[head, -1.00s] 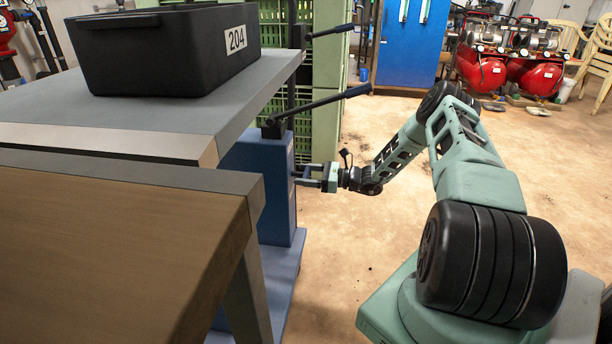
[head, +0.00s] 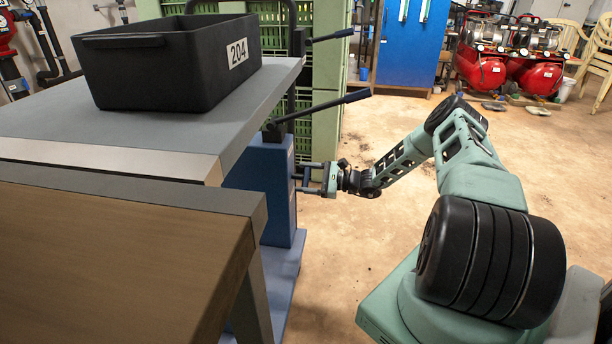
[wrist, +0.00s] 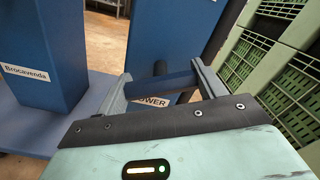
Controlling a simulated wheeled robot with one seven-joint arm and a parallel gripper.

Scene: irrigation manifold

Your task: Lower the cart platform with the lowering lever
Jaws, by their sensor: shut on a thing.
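The cart's grey platform (head: 60,125) is at the left in the head view, with a black crate labelled 204 (head: 165,75) on it. A blue post (head: 262,178) stands at its end, with a dark-handled lever (head: 325,106) at the top. My gripper (head: 306,176) is beside the post, below that handle. In the wrist view my gripper (wrist: 160,90) has its two fingers at the ends of a short dark blue bar (wrist: 163,84), which it grips. A partly covered label reading LOWER (wrist: 152,101) lies behind it.
A wooden table (head: 130,255) fills the near left, close to the platform. Green crates (head: 325,75) stack behind the post, and another blue post labelled Brocavenda (wrist: 40,50) shows in the wrist view. Floor right of the cart is open; red compressors (head: 538,76) stand far back.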

